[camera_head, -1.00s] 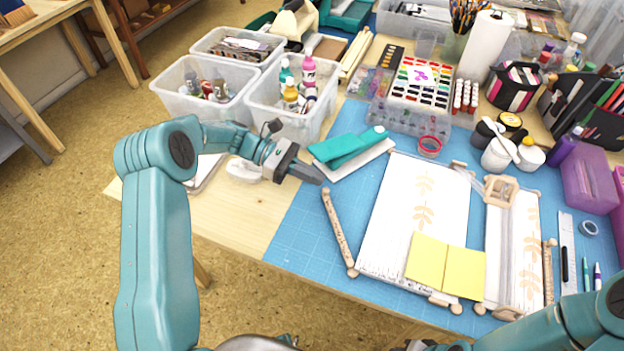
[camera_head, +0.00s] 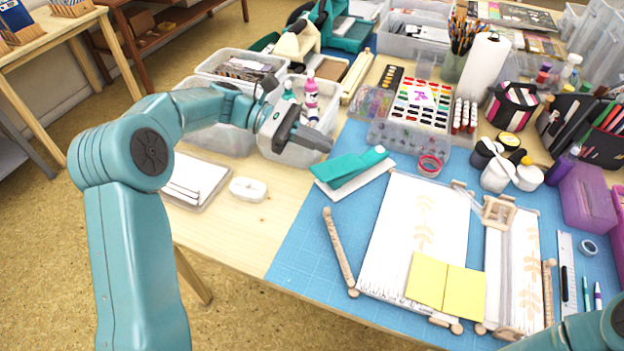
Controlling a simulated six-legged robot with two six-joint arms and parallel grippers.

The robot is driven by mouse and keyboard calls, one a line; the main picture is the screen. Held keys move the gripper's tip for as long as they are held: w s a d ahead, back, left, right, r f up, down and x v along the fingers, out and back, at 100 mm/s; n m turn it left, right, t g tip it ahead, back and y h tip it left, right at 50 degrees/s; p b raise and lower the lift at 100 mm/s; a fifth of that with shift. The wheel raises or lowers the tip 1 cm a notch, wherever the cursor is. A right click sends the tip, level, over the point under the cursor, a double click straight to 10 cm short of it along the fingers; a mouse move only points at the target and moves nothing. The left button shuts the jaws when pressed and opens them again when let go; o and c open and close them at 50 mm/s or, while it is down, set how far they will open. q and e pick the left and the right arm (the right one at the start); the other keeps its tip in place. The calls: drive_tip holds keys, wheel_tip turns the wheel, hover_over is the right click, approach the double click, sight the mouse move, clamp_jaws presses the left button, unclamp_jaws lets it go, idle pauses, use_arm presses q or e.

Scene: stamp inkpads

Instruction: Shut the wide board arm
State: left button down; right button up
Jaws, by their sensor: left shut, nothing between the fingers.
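The wide board (camera_head: 385,245) is a white panel with leaf prints, lying on the blue mat in the centre. Its wooden arm (camera_head: 339,250) is swung out to the left, meeting the board near its front left corner, with a wedge of bare mat between. Two yellow notes (camera_head: 445,282) lie on the board's front part. My left gripper (camera_head: 326,142) is shut and empty, in front of the clear bin and well beyond the arm's far end. My right gripper is out of view; only part of my right arm shows at the lower right.
A teal flat-lidded item (camera_head: 350,170) on a white base lies between my left gripper and the wooden arm. A narrower board (camera_head: 512,265) stands right of the wide one. Clear bins (camera_head: 290,150) are behind. The mat (camera_head: 300,255) left of the arm is clear.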

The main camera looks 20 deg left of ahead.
use_arm(q)
drive_tip(key=s+a+f+n+t+b, duration=0.1)
drive_tip(key=s+a+f+n+t, duration=0.1)
drive_tip(key=f, duration=0.3)
drive_tip(key=s+a+f+n+t+y+b, duration=0.1)
drive_tip(key=s+a+f+n+t, duration=0.1)
drive_tip(key=s+a+f, duration=0.2)
drive_tip(key=s+a+f+n+t+y+b, duration=0.1)
drive_tip(key=s+a+f+n+t, duration=0.1)
drive_tip(key=s+a+f+n, duration=0.1)
drive_tip(key=shift+s+a+f+t, duration=0.15)
drive_tip(key=shift+a+f, duration=0.25)
drive_tip(key=shift+f, duration=0.2)
drive_tip(key=shift+s+a+f+t, duration=0.1)
drive_tip(key=shift+s+a+f, duration=0.1)
drive_tip(key=shift+a+f, duration=0.3)
drive_tip(key=shift+s+a+f+t, duration=0.15)
drive_tip(key=shift+a+f, duration=0.15)
drive_tip(key=shift+f, duration=0.4)
drive_tip(key=x, duration=1.3)
drive_tip(key=shift+w+d+f, duration=0.15)
drive_tip(key=shift+d+f, duration=0.1)
